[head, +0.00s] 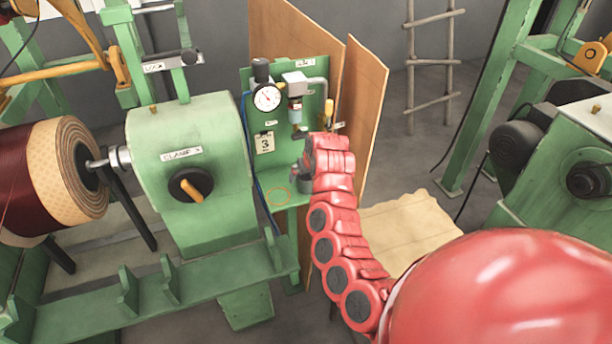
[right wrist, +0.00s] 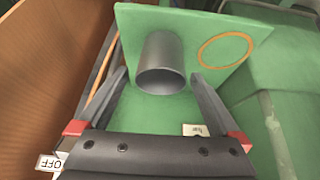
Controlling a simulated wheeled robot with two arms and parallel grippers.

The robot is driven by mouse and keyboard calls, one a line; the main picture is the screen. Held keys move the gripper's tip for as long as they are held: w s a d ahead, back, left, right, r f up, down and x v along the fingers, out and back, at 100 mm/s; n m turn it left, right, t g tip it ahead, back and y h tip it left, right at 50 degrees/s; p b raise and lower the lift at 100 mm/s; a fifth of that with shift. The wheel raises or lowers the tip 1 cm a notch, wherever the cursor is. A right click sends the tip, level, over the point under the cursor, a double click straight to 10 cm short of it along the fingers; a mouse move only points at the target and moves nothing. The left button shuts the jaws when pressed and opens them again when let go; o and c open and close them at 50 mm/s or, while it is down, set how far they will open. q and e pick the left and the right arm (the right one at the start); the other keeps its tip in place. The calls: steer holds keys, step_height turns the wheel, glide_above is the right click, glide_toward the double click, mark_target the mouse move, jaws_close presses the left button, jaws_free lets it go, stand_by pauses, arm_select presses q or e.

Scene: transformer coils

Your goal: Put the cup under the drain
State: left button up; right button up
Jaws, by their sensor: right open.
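The grey metal cup (right wrist: 160,70) stands on a green shelf, between the two fingers of my right gripper (right wrist: 158,80) in the right wrist view. The fingers are open, with a gap visible on each side of the cup. In the head view the cup (head: 303,186) is partly hidden behind my red right arm. An orange ring (head: 279,196) is marked on the shelf to the left of the cup; it also shows in the right wrist view (right wrist: 228,50). The filter unit with a clear bowl (head: 296,114) hangs on the green panel above the shelf. My left gripper is out of view.
A pressure gauge (head: 267,97) and a "3" tag (head: 265,143) are on the panel. A green clamp machine (head: 190,150) stands to the left. Wooden boards (head: 362,115) stand behind and right of the panel. The shelf inside the ring is empty.

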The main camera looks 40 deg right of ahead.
steer(key=b+v, duration=0.1)
steer(key=v, duration=1)
steer(key=shift+r, duration=0.3)
steer(key=shift+s+b, duration=0.15)
steer(key=shift+b, duration=0.15)
